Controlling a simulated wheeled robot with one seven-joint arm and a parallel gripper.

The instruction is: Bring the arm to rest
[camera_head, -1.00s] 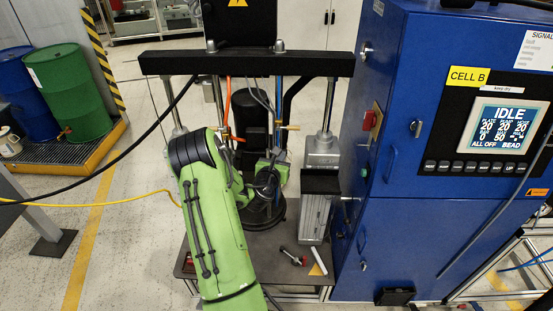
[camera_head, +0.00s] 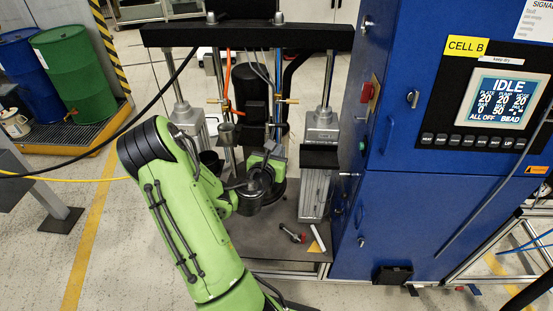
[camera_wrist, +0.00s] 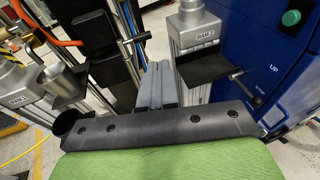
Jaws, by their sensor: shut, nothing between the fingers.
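My green arm (camera_head: 185,215) reaches from the bottom of the head view, bent at a dark elbow, toward the drum pump frame. Its wrist is in front of the dark central column (camera_head: 252,100), above the grey base plate (camera_head: 262,235). My gripper (camera_wrist: 160,68) shows in the wrist view as two grey fingers side by side, shut and empty. The fingers point into the frame, between the blocks marked RAM 1 (camera_wrist: 18,92) and RAM 2 (camera_wrist: 198,28). In the head view the fingertips are hard to make out.
A blue cabinet (camera_head: 385,225) with a screen reading IDLE (camera_head: 503,92) stands close on the right. A black crossbeam (camera_head: 250,36) spans above. A red-ended tool (camera_head: 292,234) lies on the plate. Green (camera_head: 72,70) and blue drums stand left. Open floor lies at left.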

